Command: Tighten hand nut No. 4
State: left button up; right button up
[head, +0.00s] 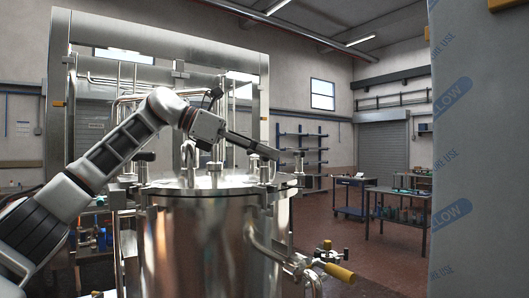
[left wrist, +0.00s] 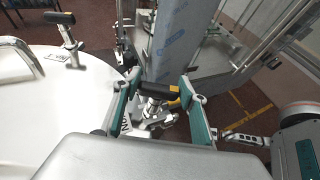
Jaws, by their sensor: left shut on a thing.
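A steel vessel (head: 205,240) with a round lid (head: 190,186) stands in front of me. Hand nuts with black T-handles sit around the lid rim, one at the left (head: 145,157) and one at the right (head: 299,158). My left gripper (head: 267,152) reaches over the lid to its right side. Another hand nut (left wrist: 62,20) stands on the rim beside a small label plate. I cannot read the nut numbers.
A film-wrapped column (head: 475,150) fills the right edge. Pipes and a valve with a yellow handle (head: 339,272) stick out at the vessel's lower right. A metal frame (head: 58,110) stands behind the vessel. Workbenches (head: 398,194) stand farther back; red floor between is clear.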

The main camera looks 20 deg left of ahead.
pick_arm(q)
jog(key=o, duration=1.1)
jog(key=shift+o, duration=0.2)
jog(key=v, duration=1.2)
